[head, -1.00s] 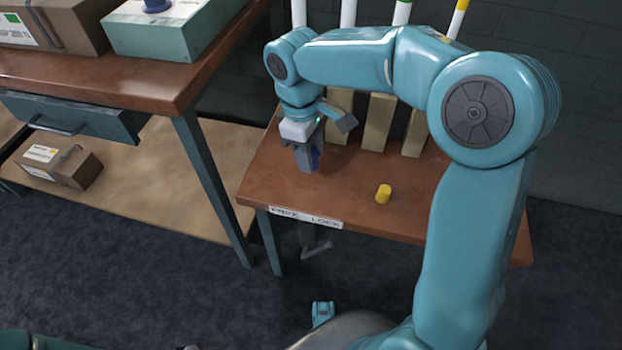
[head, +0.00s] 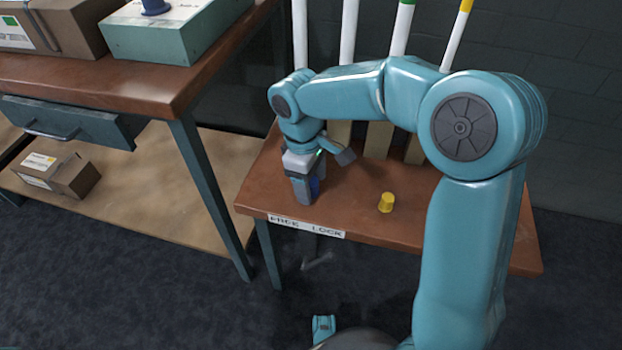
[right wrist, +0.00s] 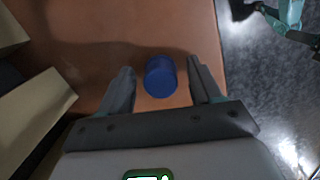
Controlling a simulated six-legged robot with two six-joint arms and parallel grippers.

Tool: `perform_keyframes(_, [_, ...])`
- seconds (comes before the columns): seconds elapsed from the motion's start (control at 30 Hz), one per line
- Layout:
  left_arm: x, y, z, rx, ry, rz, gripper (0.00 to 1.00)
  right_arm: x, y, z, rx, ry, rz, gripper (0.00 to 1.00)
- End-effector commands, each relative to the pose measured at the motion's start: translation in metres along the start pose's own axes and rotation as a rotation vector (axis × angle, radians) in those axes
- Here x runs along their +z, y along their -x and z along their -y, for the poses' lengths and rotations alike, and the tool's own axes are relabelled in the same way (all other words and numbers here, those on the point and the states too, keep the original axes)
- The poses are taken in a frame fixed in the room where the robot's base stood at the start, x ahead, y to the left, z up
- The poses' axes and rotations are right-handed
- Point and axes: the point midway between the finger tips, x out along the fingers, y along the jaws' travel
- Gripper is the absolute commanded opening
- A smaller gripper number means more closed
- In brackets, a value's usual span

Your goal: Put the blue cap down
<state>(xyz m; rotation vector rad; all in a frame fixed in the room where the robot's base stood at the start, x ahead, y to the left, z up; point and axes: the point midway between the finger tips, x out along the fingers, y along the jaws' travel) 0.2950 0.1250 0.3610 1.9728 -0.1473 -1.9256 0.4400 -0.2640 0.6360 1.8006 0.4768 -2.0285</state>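The blue cap (right wrist: 160,76) stands on the brown bench top, between the two fingers of my right gripper (right wrist: 163,82) in the right wrist view. A narrow gap shows on each side of the cap, so the gripper is open around it. In the head view my right gripper (head: 306,198) points down at the left part of the small bench (head: 340,205), near its front edge. Only a sliver of the blue cap (head: 315,186) shows there, beside the fingers. My left gripper is not recognisable in either view.
A yellow cap (head: 386,202) stands on the bench to the right. Several pale blocks and upright white tubes (head: 348,35) line the back. A taller table (head: 150,75) with boxes stands to the left. The bench between the gripper and the yellow cap is clear.

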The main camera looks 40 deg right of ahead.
Motion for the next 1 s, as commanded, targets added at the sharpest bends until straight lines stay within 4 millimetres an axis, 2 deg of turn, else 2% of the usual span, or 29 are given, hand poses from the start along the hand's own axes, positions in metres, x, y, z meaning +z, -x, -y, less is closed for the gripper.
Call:
perform_keyframes(0.17, [0.000, 0.000, 0.000, 0.000, 0.000, 0.000, 0.43, 0.000, 0.001, 0.000, 0.000, 0.000, 0.000, 0.64])
perform_keyframes(0.27, [0.001, 0.004, -0.002, 0.000, -0.001, 0.001, 0.43, 0.000, 0.007, 0.000, 0.001, 0.000, -0.001, 0.64])
perform_keyframes(0.37, [0.002, 0.011, -0.005, 0.001, -0.005, 0.005, 0.43, 0.000, 0.025, 0.000, 0.002, 0.001, -0.002, 0.64])
perform_keyframes(0.6, [0.006, 0.032, -0.015, 0.002, -0.016, 0.016, 0.43, 0.000, 0.083, 0.000, 0.001, 0.000, -0.003, 0.64])
perform_keyframes(0.7, [0.006, 0.038, -0.018, 0.002, -0.016, 0.015, 0.43, 0.000, 0.101, 0.000, 0.001, 0.000, -0.003, 0.64])
perform_keyframes(0.83, [0.006, 0.043, -0.019, 0.002, -0.015, 0.015, 0.43, 0.000, 0.117, 0.000, 0.001, 0.001, -0.001, 0.64])
perform_keyframes(1.0, [0.006, 0.044, -0.020, 0.002, -0.015, 0.015, 0.43, 0.000, 0.122, 0.000, 0.000, 0.001, 0.000, 0.64])
